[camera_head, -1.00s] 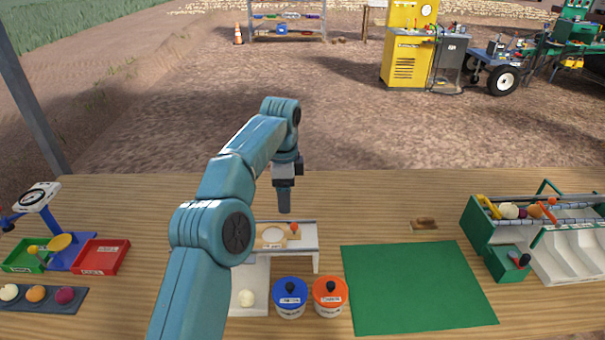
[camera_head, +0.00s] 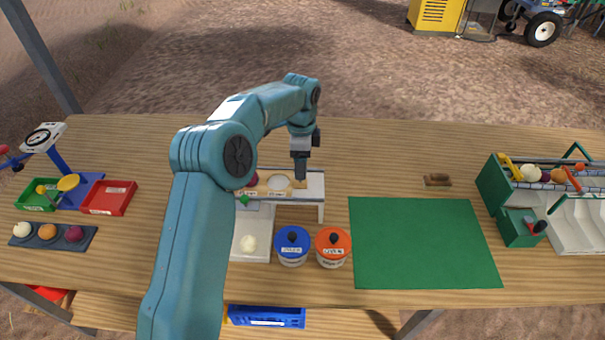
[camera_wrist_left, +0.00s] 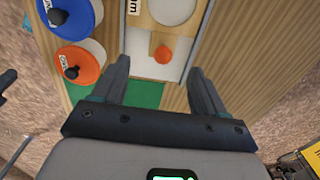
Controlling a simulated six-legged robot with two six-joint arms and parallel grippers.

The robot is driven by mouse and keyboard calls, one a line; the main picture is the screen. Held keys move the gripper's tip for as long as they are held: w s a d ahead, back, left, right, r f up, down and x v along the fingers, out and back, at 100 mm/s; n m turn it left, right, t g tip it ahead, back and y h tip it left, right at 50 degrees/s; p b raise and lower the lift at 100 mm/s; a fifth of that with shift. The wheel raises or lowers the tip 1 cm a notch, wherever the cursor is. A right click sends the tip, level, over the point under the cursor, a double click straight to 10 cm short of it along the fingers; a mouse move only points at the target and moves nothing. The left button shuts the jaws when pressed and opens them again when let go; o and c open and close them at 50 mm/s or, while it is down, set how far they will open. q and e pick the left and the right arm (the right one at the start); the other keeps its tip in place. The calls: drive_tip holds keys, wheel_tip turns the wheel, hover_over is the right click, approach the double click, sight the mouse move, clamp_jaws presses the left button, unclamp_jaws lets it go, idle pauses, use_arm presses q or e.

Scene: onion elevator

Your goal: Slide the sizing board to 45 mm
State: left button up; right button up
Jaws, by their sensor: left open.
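The sizing board (camera_head: 262,187), a light wooden plate with a round hole, sits on a white raised stand (camera_head: 315,190) behind the lidded pots. It also shows at the top of the wrist view (camera_wrist_left: 146,40), where a label ending in "mm" is partly cut off. An orange knob (camera_wrist_left: 163,53) stands on the board. My left gripper (camera_head: 301,178) points down over the board's right end. In the wrist view my left gripper (camera_wrist_left: 160,82) is open and empty, with the knob ahead between its fingers, apart from both. My right gripper is not in view.
A blue-lidded pot (camera_head: 292,246) and an orange-lidded pot (camera_head: 332,248) stand in front of the stand. A green mat (camera_head: 424,245) lies to the right. A green-framed crate (camera_head: 490,185) holds vegetables. A scale (camera_head: 45,140) and red tray (camera_head: 108,198) are at left.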

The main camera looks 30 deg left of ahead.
use_arm(q)
drive_tip(key=f, duration=0.3)
drive_tip(key=w+f, duration=0.1)
drive_tip(key=f, duration=0.1)
drive_tip(key=shift+d+f+p, duration=0.1)
drive_tip(key=shift+d+p, duration=0.1)
drive_tip(key=shift+p, duration=0.1)
drive_tip(key=shift+s+a+f, duration=0.15)
drive_tip(key=shift+s+f, duration=0.2)
drive_tip(key=shift+f, duration=0.1)
drive_tip(key=shift+w+d+f, duration=0.2)
drive_tip(key=shift+w+f, duration=0.05)
drive_tip(key=shift+w, duration=0.05)
drive_tip(key=shift+s+a, duration=0.15)
drive_tip(key=shift+s, duration=0.05)
drive_tip(key=c, duration=0.7)
drive_tip(key=shift+r, duration=0.1)
drive_tip(key=c, duration=0.5)
drive_tip(key=shift+c, duration=0.2)
drive_tip(key=w+d+p, duration=0.2)
drive_tip(key=w+d, duration=0.2)
drive_tip(key=d, duration=0.3)
drive_tip(key=shift+w, duration=0.2)
